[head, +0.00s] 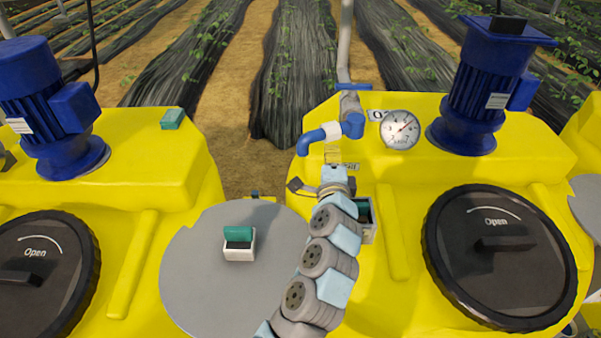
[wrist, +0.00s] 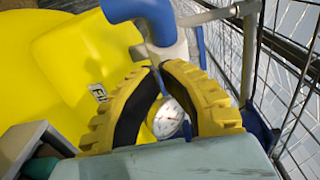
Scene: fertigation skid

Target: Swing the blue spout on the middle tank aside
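The blue spout (head: 311,141) with a white band (head: 332,130) stands on top of the middle yellow tank (head: 375,160). Its bent end points left and down, and its right end meets a blue joint (head: 352,126) on the pipe. My gripper (head: 332,152) is just below the white band in the head view. In the wrist view the yellow fingers of my gripper (wrist: 158,68) come together at their tips, with a gap nearer the palm. The spout (wrist: 145,14) and its pale band (wrist: 170,50) lie just beyond the tips. I cannot tell whether they touch.
A pressure gauge (head: 400,130) stands right of the spout and shows between my fingers in the wrist view (wrist: 168,120). A blue motor (head: 482,90) and black lid (head: 500,257) are farther right. A grey upright pipe (head: 347,60) rises behind the joint.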

